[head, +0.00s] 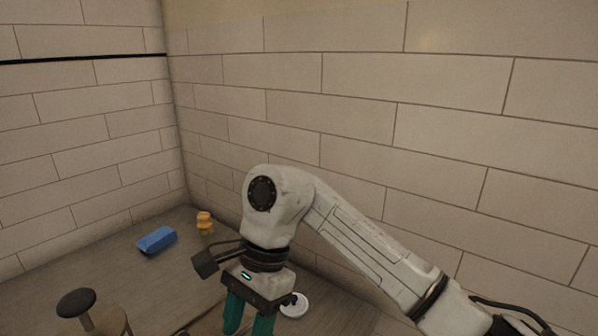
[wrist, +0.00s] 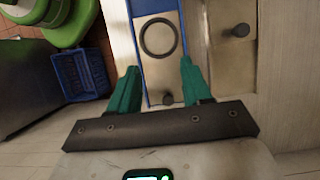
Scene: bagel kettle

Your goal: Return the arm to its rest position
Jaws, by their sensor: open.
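My white arm reaches in from the lower right of the head view and bends down at its wrist joint. My gripper (head: 249,318) points down with two teal fingers, cut off by the bottom edge. In the wrist view my gripper (wrist: 158,68) is open, its fingers well apart. Nothing is held between them. Beyond the fingers lies a beige panel with blue side edges and a dark ring (wrist: 158,38).
A blue block (head: 157,240) and a small orange object (head: 204,221) lie on the counter (head: 185,275). A dark-knobbed object (head: 76,302) stands lower left. A white round piece (head: 294,305) is beside my gripper. Tiled walls rise behind. A blue basket (wrist: 82,72) is on the floor.

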